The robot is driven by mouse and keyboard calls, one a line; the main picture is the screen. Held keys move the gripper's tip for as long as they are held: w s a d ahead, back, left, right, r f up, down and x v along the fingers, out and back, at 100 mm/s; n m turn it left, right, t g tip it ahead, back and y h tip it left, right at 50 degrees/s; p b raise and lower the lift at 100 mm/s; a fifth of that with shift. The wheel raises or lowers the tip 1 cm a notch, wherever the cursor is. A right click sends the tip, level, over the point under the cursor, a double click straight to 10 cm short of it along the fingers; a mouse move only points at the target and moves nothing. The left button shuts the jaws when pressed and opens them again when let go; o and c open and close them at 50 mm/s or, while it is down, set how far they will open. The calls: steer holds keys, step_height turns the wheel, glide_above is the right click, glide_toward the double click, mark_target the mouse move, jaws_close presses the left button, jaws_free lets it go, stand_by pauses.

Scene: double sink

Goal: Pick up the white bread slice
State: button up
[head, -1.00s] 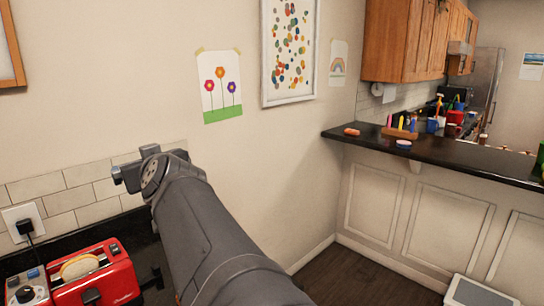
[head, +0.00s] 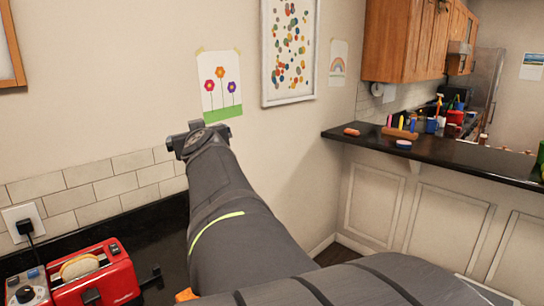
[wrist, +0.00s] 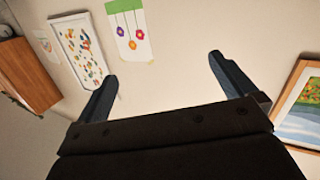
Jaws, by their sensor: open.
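A white bread slice (head: 80,267) with a brown crust stands in the slot of a red toaster (head: 98,280) at the lower left of the head view. Only its top part shows above the slot. My gripper (wrist: 158,68) is open and empty in the wrist view, its two fingers wide apart and facing the wall. In the head view my arm's end is up near the wall, above and to the right of the toaster, well apart from the bread. The fingers are hard to make out there. The bread is not in the wrist view.
The toaster stands on a dark counter (head: 160,238) against a tiled wall. A black plug sits in a wall socket (head: 24,220) behind it. A dark ledge (head: 450,153) with small items runs at the right.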

steer(key=shift+c, duration=0.2)
steer(key=shift+c, duration=0.8)
steer(key=a+f+n+g+y, duration=0.1)
steer(key=a+n+g+y, duration=0.25)
steer(key=a, duration=0.65)
steer(key=g+h, duration=1)
steer(key=g, duration=0.2)
glide_above(83, 276)
steer(key=w+a, duration=0.1)
step_height(83, 276, down, 14)
steer(key=shift+y, duration=0.25)
step_height(83, 276, down, 17)
steer(key=shift+w+a+r, duration=0.1)
steer(key=shift+r, duration=0.05)
